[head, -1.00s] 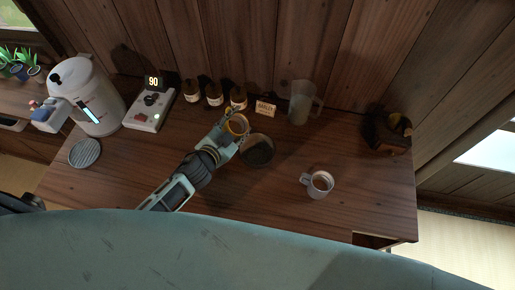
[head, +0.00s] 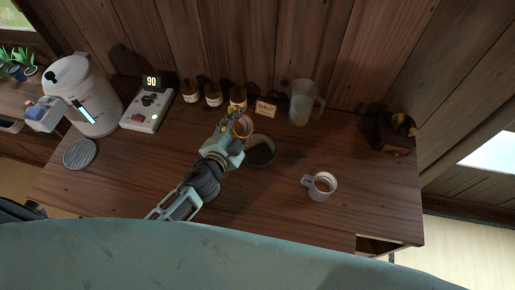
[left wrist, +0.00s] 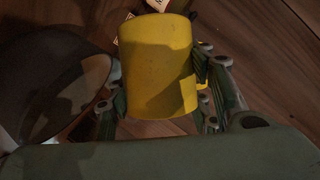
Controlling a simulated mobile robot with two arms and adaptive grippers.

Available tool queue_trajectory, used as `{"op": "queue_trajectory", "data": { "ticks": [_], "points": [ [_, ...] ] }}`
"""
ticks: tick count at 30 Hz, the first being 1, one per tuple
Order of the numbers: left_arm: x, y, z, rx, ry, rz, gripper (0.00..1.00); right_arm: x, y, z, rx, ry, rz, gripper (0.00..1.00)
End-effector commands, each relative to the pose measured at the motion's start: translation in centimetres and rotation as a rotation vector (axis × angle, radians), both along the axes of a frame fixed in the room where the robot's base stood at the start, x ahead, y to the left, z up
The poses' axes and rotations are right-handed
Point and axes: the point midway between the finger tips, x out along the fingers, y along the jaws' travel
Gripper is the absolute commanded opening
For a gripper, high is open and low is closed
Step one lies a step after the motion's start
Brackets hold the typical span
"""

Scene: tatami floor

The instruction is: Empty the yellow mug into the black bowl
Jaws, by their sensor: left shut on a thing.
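The yellow mug (head: 242,126) is held at the end of my left arm, in the middle of the table in the head view. My left gripper (head: 236,134) is shut on it. In the left wrist view the mug (left wrist: 158,65) fills the middle, between the two fingers of the gripper (left wrist: 160,95). The black bowl (head: 261,152) sits on the table just right of the mug, with a dark inside. It shows partly at the left of the wrist view (left wrist: 45,85). The mug's inside is hard to make out. My right gripper is not in view.
A white mug (head: 320,186) with brown contents stands to the right. A clear pitcher (head: 304,103), a small label card (head: 265,109) and brown bottles (head: 213,95) line the back. A white kettle (head: 85,95), a scale-like device (head: 147,110) and a grey round coaster (head: 80,153) are left.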

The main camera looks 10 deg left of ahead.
Motion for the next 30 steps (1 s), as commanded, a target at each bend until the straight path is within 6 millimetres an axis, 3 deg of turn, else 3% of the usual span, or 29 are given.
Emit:
{"op": "queue_trajectory", "data": {
  "ticks": [30],
  "points": [
    [0.0, -0.2, 0.5, 0.126, -0.06, 0.0, 0.13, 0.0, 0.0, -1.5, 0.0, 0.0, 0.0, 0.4]
  ]
}}
